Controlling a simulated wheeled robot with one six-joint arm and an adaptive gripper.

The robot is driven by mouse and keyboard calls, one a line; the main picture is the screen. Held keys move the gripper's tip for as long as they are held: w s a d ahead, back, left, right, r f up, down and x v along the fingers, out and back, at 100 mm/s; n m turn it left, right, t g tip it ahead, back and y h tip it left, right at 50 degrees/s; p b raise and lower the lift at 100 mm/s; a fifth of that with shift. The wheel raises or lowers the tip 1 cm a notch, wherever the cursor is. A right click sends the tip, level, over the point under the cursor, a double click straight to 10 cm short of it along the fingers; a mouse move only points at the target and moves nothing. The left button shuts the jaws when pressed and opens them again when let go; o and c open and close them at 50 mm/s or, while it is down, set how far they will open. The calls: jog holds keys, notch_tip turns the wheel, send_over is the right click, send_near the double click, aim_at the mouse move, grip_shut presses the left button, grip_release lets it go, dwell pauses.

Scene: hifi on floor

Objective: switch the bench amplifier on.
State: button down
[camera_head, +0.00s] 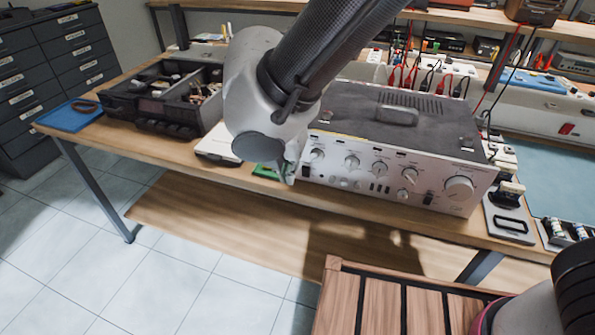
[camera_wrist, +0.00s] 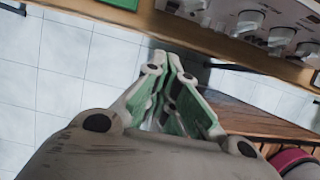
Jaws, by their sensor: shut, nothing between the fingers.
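The bench amplifier (camera_head: 398,190), a silver-fronted box with a dark top and several knobs, stands on the wooden workbench. Its front panel also shows at the upper right of the wrist view (camera_wrist: 272,27). A small dark element (camera_head: 305,171) sits at the panel's lower left end; I cannot tell whether it is the power switch or how it is set. My gripper (camera_head: 289,178) is shut and empty, in front of the panel's left end. In the wrist view my fingertips (camera_wrist: 173,58) are together near the bench's front edge.
An open dark organizer (camera_head: 150,105) and a blue tray (camera_head: 70,116) lie on the left of the workbench (camera_head: 225,185). A green item (camera_head: 266,171) lies beside my gripper. Cables and plugs (camera_head: 440,78) stand behind the amplifier. A slatted wooden surface (camera_head: 385,300) is in front.

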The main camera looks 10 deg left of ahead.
aim_at(306, 172)
jog(key=shift+w+d+f, duration=0.15)
jog(key=shift+w+f, duration=1.7)
jog(key=shift+f, duration=0.3)
jog(key=shift+w+d+f, duration=0.15)
jog(key=shift+w+f, duration=1.7)
jog(key=shift+f, duration=0.25)
jog(key=shift+w, duration=0.1)
jog(key=shift+w+r, duration=0.2)
jog(key=shift+w, duration=0.15)
jog(key=shift+s, duration=0.1)
jog(key=shift+r, duration=0.8)
